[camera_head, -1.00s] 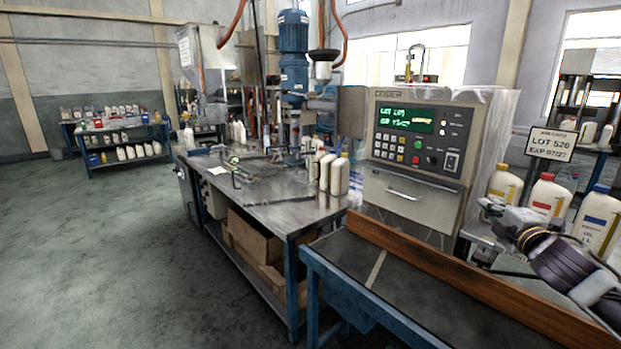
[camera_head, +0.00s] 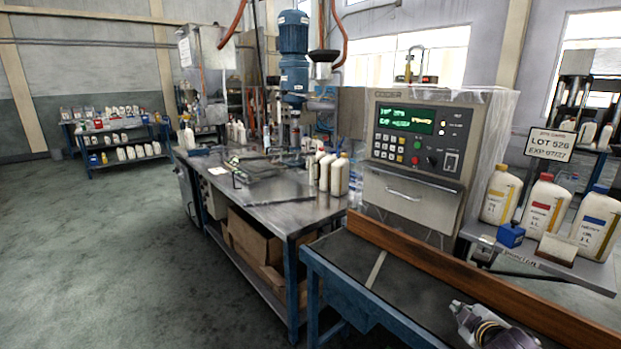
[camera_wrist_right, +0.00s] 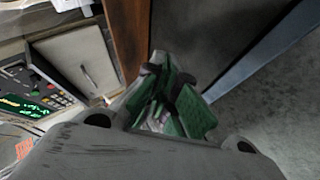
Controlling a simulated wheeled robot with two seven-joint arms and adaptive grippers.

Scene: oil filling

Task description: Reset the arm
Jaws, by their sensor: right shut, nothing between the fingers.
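My right gripper (camera_head: 462,312) shows at the bottom right of the head view, over the dark conveyor surface. Only its front part and a bit of the wrist are in the frame. In the right wrist view its green-padded fingers (camera_wrist_right: 172,104) are together, with nothing held between them. My left gripper is in neither view.
A coder machine (camera_head: 418,145) with a lit display stands behind the conveyor's wooden rail (camera_head: 450,275). The steel workbench (camera_head: 270,215) carries white bottles (camera_head: 338,176). The left floor is clear.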

